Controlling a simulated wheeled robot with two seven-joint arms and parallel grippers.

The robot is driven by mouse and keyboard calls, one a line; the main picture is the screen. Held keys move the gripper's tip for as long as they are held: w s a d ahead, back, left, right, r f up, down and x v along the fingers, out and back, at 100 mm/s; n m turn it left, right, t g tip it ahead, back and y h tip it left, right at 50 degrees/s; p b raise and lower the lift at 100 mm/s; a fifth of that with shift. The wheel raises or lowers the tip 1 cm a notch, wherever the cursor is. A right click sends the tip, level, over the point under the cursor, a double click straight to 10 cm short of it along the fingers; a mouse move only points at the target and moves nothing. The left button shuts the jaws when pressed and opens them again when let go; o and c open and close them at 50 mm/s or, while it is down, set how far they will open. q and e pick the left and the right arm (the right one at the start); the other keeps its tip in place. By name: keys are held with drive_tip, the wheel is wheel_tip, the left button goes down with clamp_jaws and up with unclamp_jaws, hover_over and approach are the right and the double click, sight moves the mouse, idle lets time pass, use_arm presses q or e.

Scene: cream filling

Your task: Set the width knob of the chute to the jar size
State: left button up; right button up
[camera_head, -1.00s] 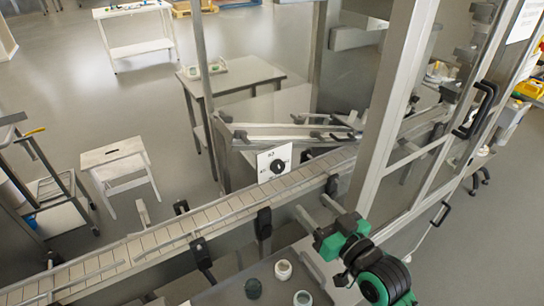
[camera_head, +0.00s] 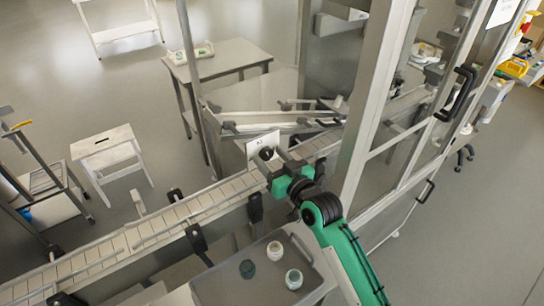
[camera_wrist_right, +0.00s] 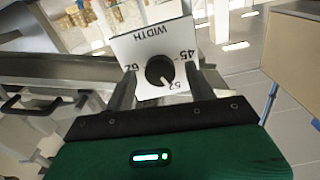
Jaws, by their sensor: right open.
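The width knob (camera_head: 266,153) is a black dial on a white plate (camera_head: 261,140) at the conveyor's far side. In the right wrist view the knob (camera_wrist_right: 159,70) faces me; its plate (camera_wrist_right: 128,47) reads WIDTH, with 62, 45 and what looks like 52 around the dial. A pale mark on the knob seems to point towards the 52. My right gripper (camera_head: 271,163) is open, its fingers (camera_wrist_right: 160,85) on either side of the knob; I cannot tell whether they touch it. Three small jars (camera_head: 275,250) stand in a grey tray (camera_head: 213,288). My left gripper is not in view.
The conveyor (camera_head: 205,203) with side rails runs diagonally below the knob. A glass-and-metal enclosure frame (camera_head: 365,120) stands right of my right arm. A white stool (camera_head: 105,150) and a metal table (camera_head: 225,58) stand on the floor beyond.

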drive_tip(key=c, duration=1)
drive_tip(key=shift+n, duration=0.5)
drive_tip(key=n, duration=0.3)
drive_tip(key=shift+r+n+p, duration=0.1)
drive_tip(key=shift+n+p, duration=0.25)
drive_tip(key=shift+n, duration=0.05)
drive_tip(key=n, duration=0.3)
drive_tip(key=shift+n+p, duration=0.3)
drive_tip(key=n, duration=0.4)
drive_tip(key=shift+p, duration=0.4)
drive_tip(key=shift+n+p, duration=0.3)
drive_tip(key=shift+n, duration=1.9)
